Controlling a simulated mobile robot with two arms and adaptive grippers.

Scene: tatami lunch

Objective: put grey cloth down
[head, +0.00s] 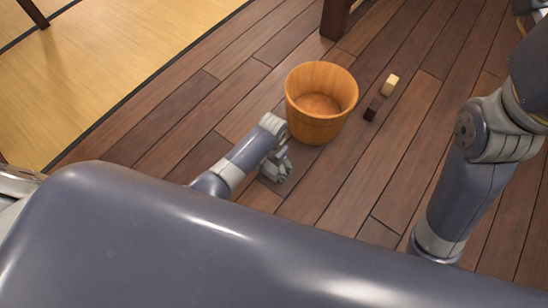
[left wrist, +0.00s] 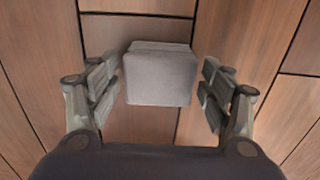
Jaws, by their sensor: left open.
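The grey cloth (left wrist: 160,76) shows in the left wrist view as a folded, block-like grey piece on the wooden floor. It lies between the two fingers of my left gripper (left wrist: 160,90), with a gap on each side. The gripper is open and does not touch it on either side. In the head view my left gripper (head: 280,166) is low over the floor, just in front of the wooden bucket (head: 318,128). The cloth is hard to make out there, beside the fingers. My right arm shows at the right, but its gripper is out of view.
The bucket is open and looks empty. A light wooden block (head: 390,84) and a dark block (head: 373,109) lie on the floor to its right. A dark wooden leg (head: 336,18) stands behind it. Tatami (head: 95,65) covers the upper left.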

